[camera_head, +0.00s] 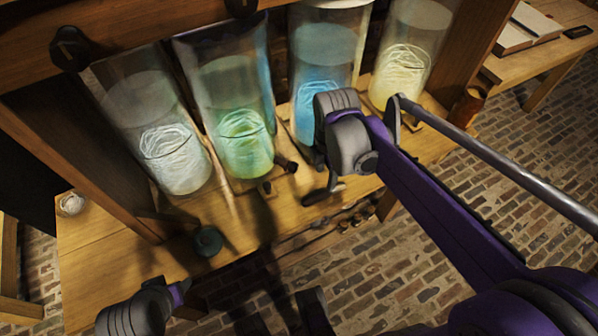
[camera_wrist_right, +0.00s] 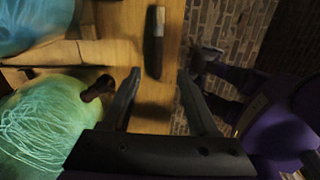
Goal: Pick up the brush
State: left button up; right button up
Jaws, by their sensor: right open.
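The brush (camera_wrist_right: 154,45) lies on the wooden table near its edge in the right wrist view, dark handle toward me and a pale end beyond. My right gripper (camera_wrist_right: 158,74) is open. Its fingertips show on either side of the handle's near end, with nothing held; the height gap is unclear. In the head view my right gripper (camera_head: 322,190) is low over the table's front edge, before the blue jar. I cannot make out the brush there. A grey and purple part of my left arm shows at the bottom left; its jaws cannot be made out.
Glass jars with white, green (camera_head: 241,130), blue and yellow contents stand in a row on the table (camera_head: 100,240). A dark knob (camera_wrist_right: 98,88) sticks out by the green jar, close to my left-hand finger in the wrist view. Brick floor (camera_head: 480,220) lies beyond the edge.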

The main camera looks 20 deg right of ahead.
jog(key=b, duration=0.1)
send_over(320, 196)
jog(key=shift+n, duration=0.3)
jog(key=f, duration=0.4)
jog(key=shift+s+d+f, duration=0.1)
jog(key=shift+d+f, duration=0.1)
jog(key=shift+f, duration=0.15)
jog(key=f+b, duration=0.1)
jog(key=f, duration=0.4)
jog(key=shift+w+a+f+b, duration=0.1)
jog(key=shift+w+f+b, duration=0.1)
jog(key=shift+f+b, duration=0.2)
grip_shut()
